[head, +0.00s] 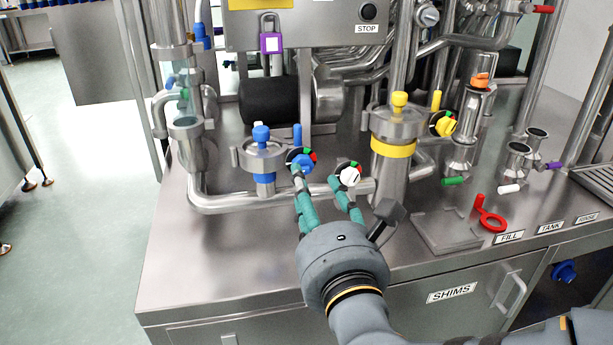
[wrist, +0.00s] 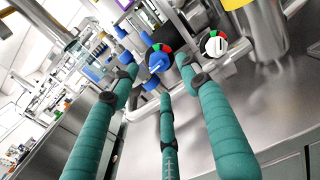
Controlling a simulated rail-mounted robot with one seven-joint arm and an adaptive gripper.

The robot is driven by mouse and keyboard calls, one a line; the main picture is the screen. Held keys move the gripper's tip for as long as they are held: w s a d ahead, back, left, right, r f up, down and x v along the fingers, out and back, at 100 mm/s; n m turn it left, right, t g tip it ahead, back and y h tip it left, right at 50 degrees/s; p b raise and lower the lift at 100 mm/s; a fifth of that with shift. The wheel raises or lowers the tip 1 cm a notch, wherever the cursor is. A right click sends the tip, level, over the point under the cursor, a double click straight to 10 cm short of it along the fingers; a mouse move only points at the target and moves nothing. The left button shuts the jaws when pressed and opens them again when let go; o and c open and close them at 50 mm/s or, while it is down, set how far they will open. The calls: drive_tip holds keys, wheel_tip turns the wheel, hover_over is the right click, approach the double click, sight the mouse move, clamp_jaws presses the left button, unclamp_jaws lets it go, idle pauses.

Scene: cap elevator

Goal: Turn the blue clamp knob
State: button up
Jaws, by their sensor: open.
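A blue knob (head: 261,133) stands on top of a steel clamp fitting with a blue band (head: 264,179), left of the middle in the head view. Just right of it, a blue dial knob (head: 301,160) sits on a black disc with red and green marks; it also shows in the wrist view (wrist: 158,61). My gripper (head: 324,175) has teal fingers spread apart, with nothing between them. In the wrist view its fingertips (wrist: 157,75) surround the area of the blue dial knob. The left finger partly covers that knob in the head view. I cannot tell whether they touch.
A white dial knob (head: 348,175) is close to the right fingertip. A steel cylinder with a yellow band (head: 393,149) stands right of it. A steel pipe (head: 235,203) runs low across the bench. The bench front left (head: 220,255) is clear. A red handle (head: 490,221) lies at right.

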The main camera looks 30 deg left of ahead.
sight(305, 172)
drive_tip(key=x, duration=0.5)
drive_tip(key=c, duration=0.3)
drive_tip(key=c, duration=0.8)
drive_tip(key=shift+c, duration=0.3)
drive_tip(key=shift+f+b, duration=0.15)
drive_tip(key=shift+b, duration=0.4)
